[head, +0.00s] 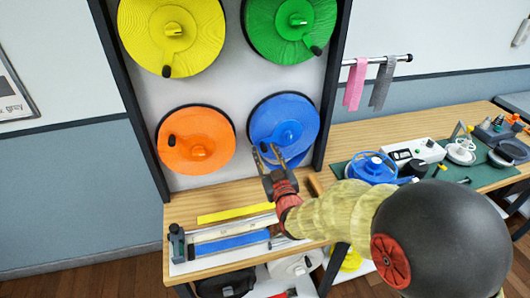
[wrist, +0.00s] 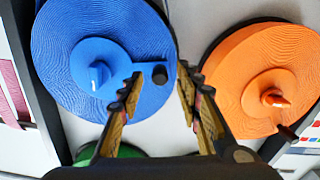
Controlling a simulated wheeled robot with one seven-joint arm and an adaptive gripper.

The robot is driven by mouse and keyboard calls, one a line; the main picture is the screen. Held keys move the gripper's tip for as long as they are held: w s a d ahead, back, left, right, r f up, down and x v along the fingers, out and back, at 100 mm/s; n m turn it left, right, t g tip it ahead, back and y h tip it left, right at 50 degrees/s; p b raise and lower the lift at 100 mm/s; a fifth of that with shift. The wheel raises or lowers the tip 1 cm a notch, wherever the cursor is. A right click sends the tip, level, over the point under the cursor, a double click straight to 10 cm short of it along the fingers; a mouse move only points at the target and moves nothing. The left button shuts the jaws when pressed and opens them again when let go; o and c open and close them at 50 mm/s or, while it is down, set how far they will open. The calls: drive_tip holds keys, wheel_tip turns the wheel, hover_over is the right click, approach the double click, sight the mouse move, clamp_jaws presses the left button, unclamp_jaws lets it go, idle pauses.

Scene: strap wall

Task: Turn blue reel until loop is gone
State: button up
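The blue reel (head: 285,118) is the lower right disc on the wall panel. It has a raised blue hub and a crank arm with a dark knob (wrist: 159,75). My gripper (head: 266,152) is at the reel's lower left edge, with its fingers apart. In the wrist view the blue reel (wrist: 60,55) fills the left side, and the knob shows between the open fingertips; I cannot tell whether they touch it. A blue band (head: 298,160), perhaps the strap loop, shows just below the reel, partly hidden by my gripper. A blue strap (head: 232,243) lies flat on the bench board.
An orange reel (head: 195,140) is close on the left, with yellow (head: 172,35) and green (head: 290,28) reels above. A dark frame post (head: 332,85) borders the panel on the right. A yellow strip (head: 235,213) lies on the bench.

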drive_tip(key=shift+x, duration=0.85)
drive_tip(key=shift+c, duration=1.4)
clamp_jaws()
